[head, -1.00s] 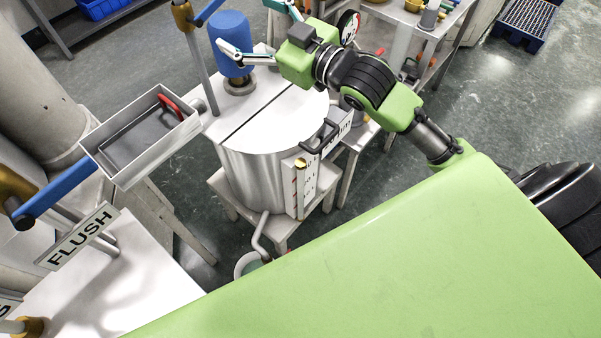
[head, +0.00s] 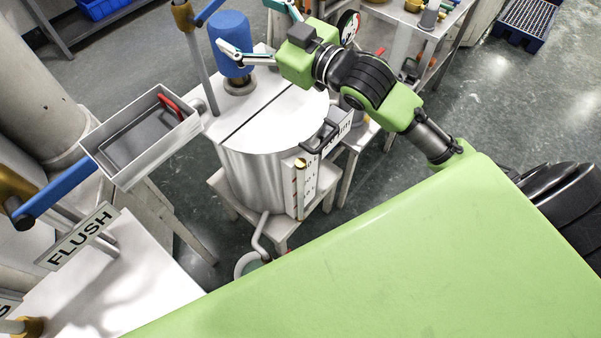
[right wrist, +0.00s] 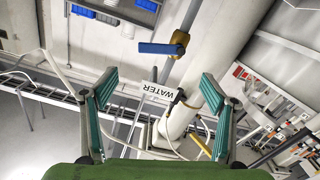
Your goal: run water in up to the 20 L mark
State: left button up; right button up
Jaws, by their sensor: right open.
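A steel tank (head: 252,172) with a pale two-part lid stands on a low stand. A scale plate (head: 307,185) with a brass knob-like marker is on its front; its figures are too small to read. A brass valve with a blue lever (head: 207,12) stands on a pipe behind the tank. In the right wrist view a blue lever (right wrist: 158,48) sits above a WATER sign (right wrist: 158,93). My right gripper (head: 262,30) is open and empty beside the blue motor-like cylinder (head: 232,45) over the lid; its open fingers (right wrist: 158,78) frame the sign. My left gripper is out of view.
An open grey box (head: 145,170) with a red-handled thing inside is left of the tank. A FLUSH sign (head: 77,238) and another blue lever (head: 52,195) are at the left. A bucket (head: 246,265) stands under the tank's outlet.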

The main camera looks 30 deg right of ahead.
jog(key=shift+a, duration=0.1)
jog(key=c, duration=2.2)
jog(key=shift+w+a+r+n+y+p, duration=0.15)
jog(key=shift+a+r+n+y+p, duration=0.15)
jog(key=shift+a+n+y+p, duration=0.45)
grip_shut()
notch_tip(320, 180, up, 4)
jog(key=t+y+p, duration=0.2)
jog(key=t, duration=0.1)
send_over(211, 9)
jog(key=s, duration=0.2)
jog(key=shift+w+d+f+g+b, duration=0.1)
jog(key=shift+d+f+b, duration=0.15)
jog(key=shift+f+b, duration=0.45)
jog(key=shift+w+d+f+g+b, duration=0.1)
jog(key=shift+d+f+b, duration=0.3)
jog(key=shift+b, duration=0.45)
jog(key=shift+d+f+g+b, duration=0.1)
jog(key=shift+d+f+b, duration=0.05)
jog(key=shift+f+b, duration=0.6)
jog(key=shift+m+h, duration=0.25)
